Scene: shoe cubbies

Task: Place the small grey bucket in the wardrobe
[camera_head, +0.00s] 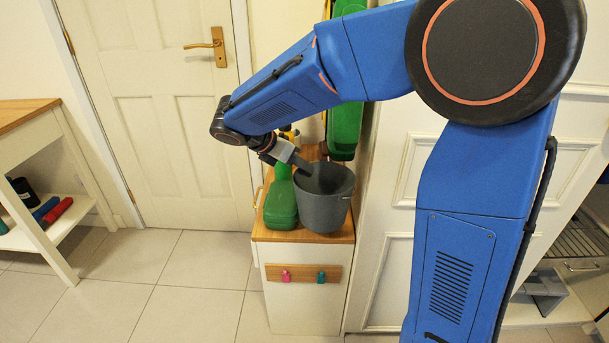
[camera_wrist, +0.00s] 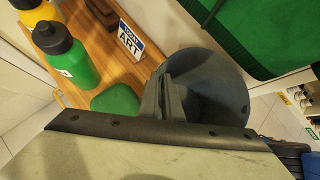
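The small grey bucket (camera_head: 324,203) stands upright on the wooden top of a narrow white cabinet in the head view. My gripper (camera_head: 300,163) reaches down to its upper left rim. In the wrist view the bucket (camera_wrist: 218,88) is right of my gripper (camera_wrist: 168,97). The fingers are close together at the rim and look shut on the bucket's wall; the exact contact is partly hidden. A white panelled front (camera_head: 418,170) right of the cabinet may be the wardrobe, partly hidden by my blue arm; I cannot tell for sure.
A green watering can (camera_head: 281,203) stands close left of the bucket. A green bottle (camera_wrist: 68,55), a small sign (camera_wrist: 131,40) and a hanging green item (camera_head: 344,125) are near. The cabinet top (camera_head: 301,237) is crowded. A shelf bench (camera_head: 35,150) stands left; the tiled floor between is clear.

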